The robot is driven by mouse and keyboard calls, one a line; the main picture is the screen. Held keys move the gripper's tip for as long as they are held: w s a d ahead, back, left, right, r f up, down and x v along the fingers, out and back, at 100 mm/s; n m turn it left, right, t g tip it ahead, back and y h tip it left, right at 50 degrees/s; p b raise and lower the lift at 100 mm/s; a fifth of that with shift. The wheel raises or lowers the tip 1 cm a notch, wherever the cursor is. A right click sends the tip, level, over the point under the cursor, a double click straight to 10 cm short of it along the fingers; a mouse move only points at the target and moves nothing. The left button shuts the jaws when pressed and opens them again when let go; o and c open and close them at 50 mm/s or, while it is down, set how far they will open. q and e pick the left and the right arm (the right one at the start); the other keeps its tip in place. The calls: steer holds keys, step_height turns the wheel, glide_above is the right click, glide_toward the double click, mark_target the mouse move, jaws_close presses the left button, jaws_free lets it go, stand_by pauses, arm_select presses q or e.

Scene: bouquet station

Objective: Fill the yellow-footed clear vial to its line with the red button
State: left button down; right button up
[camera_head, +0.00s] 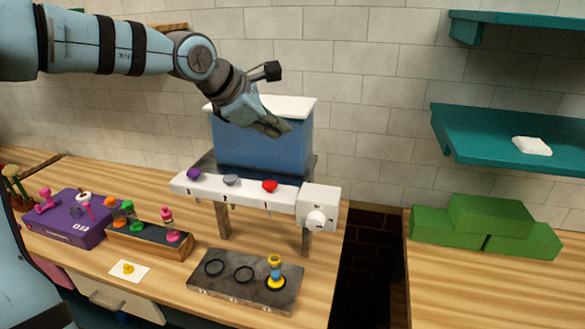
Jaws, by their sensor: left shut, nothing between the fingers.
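The yellow-footed vial (275,272) stands upright at the right-hand ring of the dark grey plate (228,298). Its middle looks bluish and its top yellow; its fill line is too small to make out. The red button (269,186) is the rightmost of three knobs on the white front bar of the blue dispenser (262,145). My left gripper (284,132) is shut and empty, in front of the dispenser's blue tank and above the red button, apart from it. My right gripper is not in view.
Purple (194,173) and grey (231,180) buttons sit left of the red one. A white dial box (319,208) is at the right. A wooden rack (150,245) with colored vials and a purple box (80,231) stand left. Green blocks (488,225) sit across a gap.

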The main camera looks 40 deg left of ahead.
arm_select(q)
steer(key=d, duration=0.1)
steer(key=b, duration=0.5)
glide_above(272, 185)
steer(key=f, duration=0.3)
steer(key=w+f, duration=0.1)
steer(key=f, duration=0.1)
steer(key=shift+d, duration=0.25)
steer(key=f+b, duration=0.2)
steer(key=s+f+b, duration=0.1)
steer(key=shift+s+a, duration=0.1)
steer(key=shift+a, duration=0.25)
steer(key=shift+s+f+b, duration=0.15)
steer(key=shift+f+b, duration=0.05)
steer(key=shift+b, duration=0.1)
steer(key=shift+w+d, duration=0.15)
steer(key=shift+w, duration=0.15)
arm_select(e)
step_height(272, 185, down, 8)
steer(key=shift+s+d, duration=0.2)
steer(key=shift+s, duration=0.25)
arm_select(q)
steer(key=shift+s, duration=0.15)
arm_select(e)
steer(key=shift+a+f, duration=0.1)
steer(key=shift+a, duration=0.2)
